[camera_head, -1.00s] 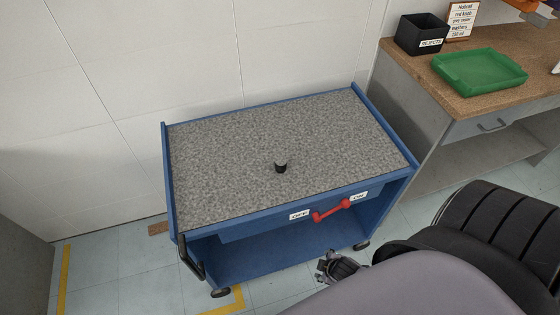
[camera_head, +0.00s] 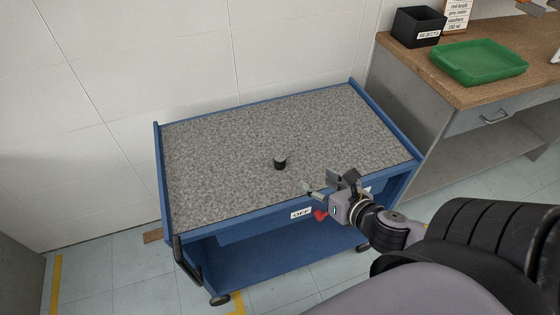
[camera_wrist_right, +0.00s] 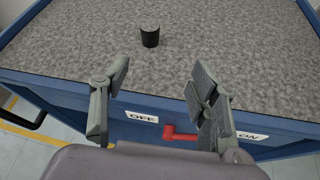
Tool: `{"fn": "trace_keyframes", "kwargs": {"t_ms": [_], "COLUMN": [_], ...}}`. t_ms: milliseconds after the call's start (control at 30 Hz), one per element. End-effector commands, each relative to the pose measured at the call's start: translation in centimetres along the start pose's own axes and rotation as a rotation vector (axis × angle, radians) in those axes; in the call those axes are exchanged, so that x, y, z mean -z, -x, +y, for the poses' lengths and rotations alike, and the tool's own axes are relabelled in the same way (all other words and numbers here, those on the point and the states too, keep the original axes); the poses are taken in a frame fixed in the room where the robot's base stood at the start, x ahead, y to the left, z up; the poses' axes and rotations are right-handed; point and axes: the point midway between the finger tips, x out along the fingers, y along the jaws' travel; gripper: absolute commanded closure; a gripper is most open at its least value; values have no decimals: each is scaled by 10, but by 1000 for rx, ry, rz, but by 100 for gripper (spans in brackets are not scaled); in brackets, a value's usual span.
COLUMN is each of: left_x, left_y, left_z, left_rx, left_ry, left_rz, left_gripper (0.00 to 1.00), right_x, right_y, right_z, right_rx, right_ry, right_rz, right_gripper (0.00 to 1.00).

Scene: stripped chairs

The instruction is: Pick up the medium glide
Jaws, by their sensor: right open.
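The medium glide (camera_head: 280,163) is a small black cylinder standing alone near the middle of the cart's speckled grey top. It also shows in the right wrist view (camera_wrist_right: 150,37), beyond the fingertips and between the two fingers. My right gripper (camera_head: 322,188) is open and empty at the cart's front edge, to the right of and nearer than the glide. In the right wrist view its fingers (camera_wrist_right: 160,84) are spread wide, apart from the glide. My left gripper is not in view.
The blue cart (camera_head: 163,185) has a raised rim and a red lever (camera_wrist_right: 180,134) between OFF and ON labels on its front. A workbench (camera_head: 400,70) at right holds a black REJECTS bin (camera_head: 418,27) and a green tray (camera_head: 480,62). The cart top around the glide is clear.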

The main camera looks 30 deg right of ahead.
Motion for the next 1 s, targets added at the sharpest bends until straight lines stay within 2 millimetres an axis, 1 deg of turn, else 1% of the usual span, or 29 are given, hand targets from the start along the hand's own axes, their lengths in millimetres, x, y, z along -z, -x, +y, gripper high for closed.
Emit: {"fn": "trace_keyframes", "kwargs": {"t_ms": [33, 100, 200, 267, 367, 1000], "left_x": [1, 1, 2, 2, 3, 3], "left_y": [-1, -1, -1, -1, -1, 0], "left_z": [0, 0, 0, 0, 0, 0], "left_rx": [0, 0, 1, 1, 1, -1], "left_ry": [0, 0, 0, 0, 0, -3], "left_rz": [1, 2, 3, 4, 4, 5], "left_gripper": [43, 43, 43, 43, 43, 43], "right_x": [-2, -5, -6, -7, -8, -9], "right_y": [0, 0, -2, -6, -19, -108], "right_z": [4, 9, 12, 14, 15, 22], "right_rx": [-33, -66, -88, -92, -92, -88], "right_ry": [95, 189, 253, 264, 264, 256], "right_rz": [-5, -15, -24, -25, -28, -25], "right_gripper": [45, 45, 45, 45, 45, 45]}}
